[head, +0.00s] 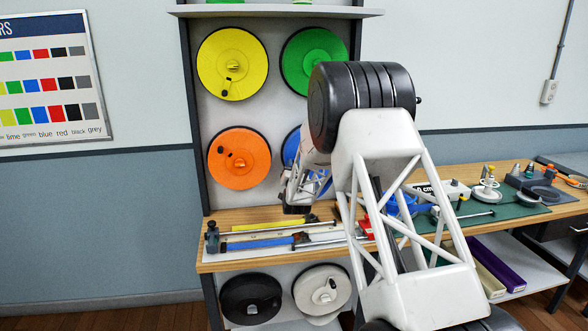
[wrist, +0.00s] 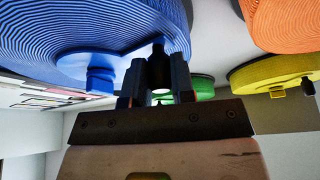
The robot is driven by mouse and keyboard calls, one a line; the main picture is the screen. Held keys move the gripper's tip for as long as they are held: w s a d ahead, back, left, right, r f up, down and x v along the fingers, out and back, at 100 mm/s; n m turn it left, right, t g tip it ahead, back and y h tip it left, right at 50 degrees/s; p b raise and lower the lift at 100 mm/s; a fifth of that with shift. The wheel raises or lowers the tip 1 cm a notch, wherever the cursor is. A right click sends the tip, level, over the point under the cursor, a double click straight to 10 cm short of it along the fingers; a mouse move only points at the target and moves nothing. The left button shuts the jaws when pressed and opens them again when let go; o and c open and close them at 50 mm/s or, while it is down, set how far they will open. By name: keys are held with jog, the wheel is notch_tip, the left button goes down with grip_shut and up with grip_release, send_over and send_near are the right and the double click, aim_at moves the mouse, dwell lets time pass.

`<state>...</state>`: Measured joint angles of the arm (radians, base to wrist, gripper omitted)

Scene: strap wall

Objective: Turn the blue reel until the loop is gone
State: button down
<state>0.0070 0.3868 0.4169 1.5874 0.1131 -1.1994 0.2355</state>
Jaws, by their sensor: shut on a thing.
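The blue reel (head: 291,146) hangs on the wall panel, right of the orange reel; my arm hides most of it in the head view. In the wrist view the blue reel (wrist: 150,25) fills the upper left, with its wound strap edges showing. My gripper (wrist: 158,75) is at the reel's face, its dark fingers shut around what looks like the reel's small black crank knob (wrist: 158,49). A flat blue strap (head: 262,243) lies along the fixture on the bench. A blue shape (head: 402,206) on the bench shows through my arm's frame; whether it is the loop I cannot tell.
Close around are the orange reel (head: 239,158), yellow reel (head: 232,64) and green reel (head: 304,58). Black (head: 250,298) and grey (head: 322,290) reels hang below the bench (head: 225,216). Small tools stand on a green mat (head: 505,211) at the right.

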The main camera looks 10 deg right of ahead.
aim_at(296, 148)
notch_tip(296, 148, up, 3)
jog(key=m+h, duration=0.1)
jog(key=m, duration=0.3)
jog(key=shift+f+g+h, duration=0.2)
jog(key=shift+g+h, duration=0.1)
jog(key=shift+h, duration=0.1)
jog(key=m, duration=0.1)
jog(key=r+m, duration=0.1)
jog(key=r+m+g+h, duration=0.1)
jog(key=shift+d+r+m, duration=0.1)
jog(key=shift+d+m, duration=0.15)
jog(key=shift+m, duration=0.15)
jog(key=shift+d+r+m+g+h, duration=0.25)
jog(key=shift+d+r+m+g, duration=0.35)
jog(key=shift+m, duration=0.55)
jog(key=shift+d+r+m+g+h, duration=0.35)
jog(key=shift+r+m, duration=0.35)
jog(key=shift+m, duration=0.5)
jog(key=shift+d+r+m+g+h, duration=0.2)
jog(key=shift+d+r+m+g, duration=0.4)
jog(key=shift+m, duration=0.55)
jog(key=c, duration=1)
grip_release()
jog(key=shift+s+a, duration=0.1)
jog(key=shift+v, duration=3.8)
